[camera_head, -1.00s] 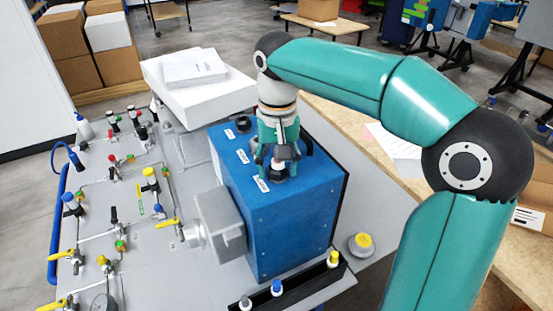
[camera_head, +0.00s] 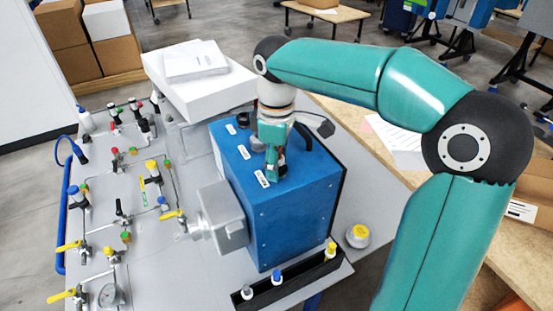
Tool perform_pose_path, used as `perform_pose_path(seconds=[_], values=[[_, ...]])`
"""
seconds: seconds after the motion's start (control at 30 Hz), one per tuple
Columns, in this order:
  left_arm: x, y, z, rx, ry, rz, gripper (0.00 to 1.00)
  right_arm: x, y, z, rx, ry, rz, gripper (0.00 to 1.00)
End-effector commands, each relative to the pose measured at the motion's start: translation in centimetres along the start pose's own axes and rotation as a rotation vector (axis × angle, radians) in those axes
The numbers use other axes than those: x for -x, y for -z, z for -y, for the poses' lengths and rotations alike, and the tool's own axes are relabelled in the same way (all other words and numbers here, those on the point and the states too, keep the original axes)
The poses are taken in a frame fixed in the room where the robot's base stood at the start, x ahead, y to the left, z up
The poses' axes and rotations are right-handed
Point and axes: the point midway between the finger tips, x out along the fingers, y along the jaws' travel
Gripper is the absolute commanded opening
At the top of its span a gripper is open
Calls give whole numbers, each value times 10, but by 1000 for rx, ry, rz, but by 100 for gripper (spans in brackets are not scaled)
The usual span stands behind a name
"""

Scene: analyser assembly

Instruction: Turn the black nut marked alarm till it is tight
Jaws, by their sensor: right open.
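The blue analyser box (camera_head: 285,225) stands on the grey bench with several white labels on its top. Their text is too small to read, so I cannot tell which one says alarm. My right gripper (camera_head: 274,174) points down at the top of the box, beside the front label (camera_head: 262,179). It is open. Its fingers and body hide the spot below, and the black nut there cannot be made out. A dark round fitting (camera_head: 243,121) shows at the back of the top. My left gripper is out of view.
A grey metal housing (camera_head: 222,215) juts from the box's left side. A black tray (camera_head: 300,287) with capped bottles lies in front, and a yellow-topped container (camera_head: 358,236) stands to the right. A panel of valves and tubing fills the left. A white box (camera_head: 200,88) is behind.

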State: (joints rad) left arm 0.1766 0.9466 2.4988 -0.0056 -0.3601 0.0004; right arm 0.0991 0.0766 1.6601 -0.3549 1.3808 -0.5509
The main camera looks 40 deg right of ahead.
Motion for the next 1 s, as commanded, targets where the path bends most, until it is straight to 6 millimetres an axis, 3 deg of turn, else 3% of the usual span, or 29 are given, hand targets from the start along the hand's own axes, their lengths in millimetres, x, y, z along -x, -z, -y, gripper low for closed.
perform_pose_path(seconds=[0.07, 0.37, 0.57, 0.97, 1.0], values=[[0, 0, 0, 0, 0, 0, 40, 0, 0, 0, -1, 0, 0, 49], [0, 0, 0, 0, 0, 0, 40, 0, 0, 0, -2, 1, 0, 0], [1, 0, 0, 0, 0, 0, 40, 0, 0, 0, -57, 2, 1, 0], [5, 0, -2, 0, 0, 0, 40, 0, -1, 0, -651, 3, 3, 0], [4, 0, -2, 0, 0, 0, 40, 0, -1, 0, -673, 3, 3, 40]])
